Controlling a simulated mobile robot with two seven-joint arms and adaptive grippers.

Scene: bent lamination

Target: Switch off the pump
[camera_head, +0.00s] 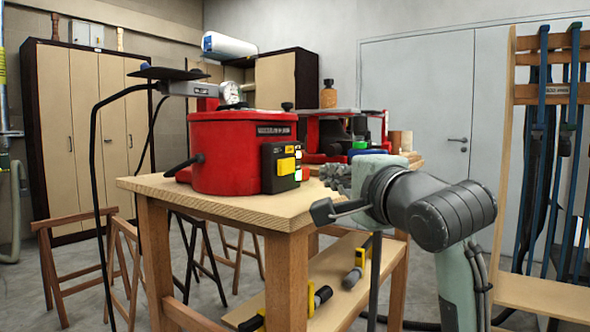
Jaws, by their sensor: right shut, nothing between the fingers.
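The pump (228,158) is a red round unit on the wooden table. A black control box (281,166) on its front right side carries a yellow part (286,166) and small pale, lit-looking buttons (298,174). A pressure gauge (229,93) stands on top. My right gripper (325,198) reaches in from the right, in front of the table's right part. It is shut and empty, to the right of and a little below the control box, with a visible gap to it. My left gripper is out of view.
The wooden table (220,203) has a lower shelf with yellow-and-black clamps (352,278). Behind are red equipment (328,135) and bottles. Black hoses (97,170) hang at left. Wooden trestles (62,265) stand left; a clamp rack (545,92) stands right.

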